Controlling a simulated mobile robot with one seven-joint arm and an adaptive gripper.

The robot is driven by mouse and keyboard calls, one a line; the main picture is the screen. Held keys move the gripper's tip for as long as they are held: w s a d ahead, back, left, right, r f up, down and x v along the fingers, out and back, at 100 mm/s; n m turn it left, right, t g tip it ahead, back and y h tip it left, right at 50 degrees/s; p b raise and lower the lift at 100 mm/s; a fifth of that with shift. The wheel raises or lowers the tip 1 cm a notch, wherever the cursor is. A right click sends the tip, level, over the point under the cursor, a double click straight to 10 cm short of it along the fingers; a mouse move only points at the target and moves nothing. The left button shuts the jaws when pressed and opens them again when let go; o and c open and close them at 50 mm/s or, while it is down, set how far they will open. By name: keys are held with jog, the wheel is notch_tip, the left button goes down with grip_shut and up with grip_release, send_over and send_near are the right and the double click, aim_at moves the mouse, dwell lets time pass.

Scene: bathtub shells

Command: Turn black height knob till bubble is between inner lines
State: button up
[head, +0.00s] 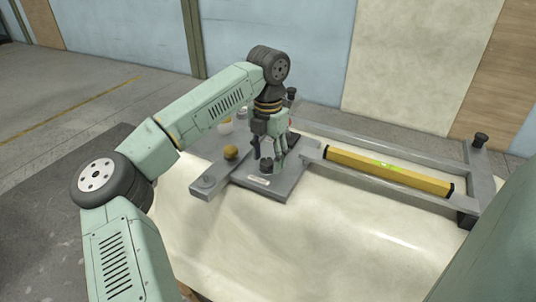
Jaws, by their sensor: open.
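A grey metal frame (405,158) lies on the pale surface. A yellow spirit level (415,180) lies along it, with a small green vial (384,163) near its middle. The bubble and its lines are too small to make out. My gripper (267,158) points down, open, over a small grey plate at the frame's left part. A short black knob (266,166) stands on that plate, just below and between my fingertips; I cannot tell whether they touch it. Another black knob (480,140) stands at the frame's right end, and one (292,93) stands behind my wrist.
A yellow ball-shaped knob (231,152) stands left of my gripper on the grey frame, with a whitish round thing (225,128) behind it. A pale label lies in front of the black knob. The pale surface in front is clear. Wall panels stand behind.

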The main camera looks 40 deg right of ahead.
jog(key=c, duration=1.1)
jog(key=shift+c, duration=0.2)
jog(key=m, duration=0.3)
jog(key=shift+r+m, duration=0.1)
jog(key=shift+m, duration=0.3)
jog(key=shift+s+m+p, duration=0.15)
jog(key=shift+m+p, duration=0.2)
jog(key=shift+m, duration=1.55)
jog(key=o, duration=1.1)
